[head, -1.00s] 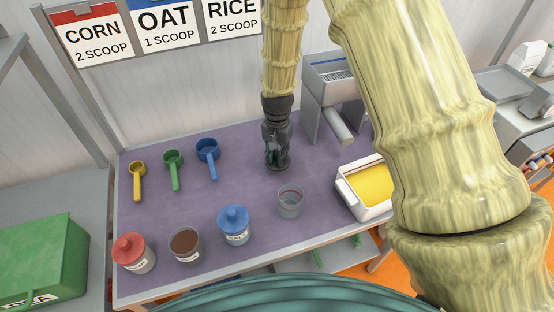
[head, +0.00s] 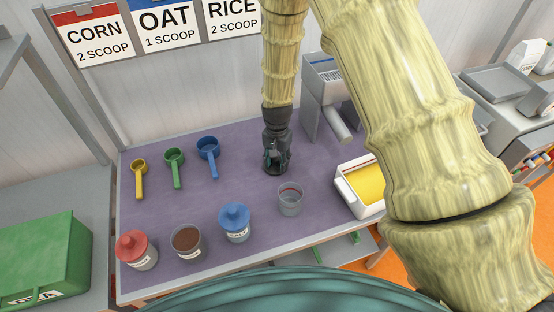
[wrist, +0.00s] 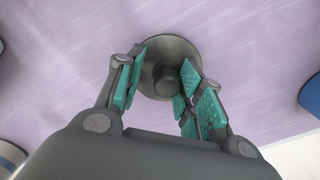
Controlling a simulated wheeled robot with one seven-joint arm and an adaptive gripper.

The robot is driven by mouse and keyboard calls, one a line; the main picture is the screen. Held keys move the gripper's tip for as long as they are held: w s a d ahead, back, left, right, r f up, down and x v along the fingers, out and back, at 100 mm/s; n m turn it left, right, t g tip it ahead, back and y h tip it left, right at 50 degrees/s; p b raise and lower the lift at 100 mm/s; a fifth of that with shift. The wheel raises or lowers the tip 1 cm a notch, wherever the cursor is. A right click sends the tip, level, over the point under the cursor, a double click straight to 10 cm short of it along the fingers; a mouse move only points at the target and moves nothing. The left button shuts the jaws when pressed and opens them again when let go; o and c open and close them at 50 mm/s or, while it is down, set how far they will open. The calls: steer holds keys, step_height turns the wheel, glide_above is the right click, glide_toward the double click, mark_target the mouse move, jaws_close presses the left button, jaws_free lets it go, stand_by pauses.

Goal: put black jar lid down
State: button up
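The black jar lid (head: 275,171) lies on the purple mat in the head view, under my gripper (head: 274,158). In the wrist view the lid (wrist: 168,52) is a dark disc with a round knob facing the camera. The teal-padded fingers of my gripper (wrist: 160,82) stand on either side of the knob. A gap shows between the left finger and the knob; the right finger is close to it. The gripper looks open. The open jar with brown contents (head: 187,243) stands uncovered at the front of the mat.
A red-lidded jar (head: 136,249), a blue-lidded jar (head: 235,222) and a clear cup (head: 290,200) stand along the front. Yellow, green and blue scoops (head: 208,156) lie at back left. A white container with yellow contents (head: 362,187) is at right. The middle left of the mat is clear.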

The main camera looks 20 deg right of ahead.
step_height(320, 180, up, 12)
steer(key=b, duration=0.3)
steer(key=shift+r+b, duration=0.2)
steer(key=shift+b, duration=0.2)
stand_by(0.5)
stand_by(0.4)
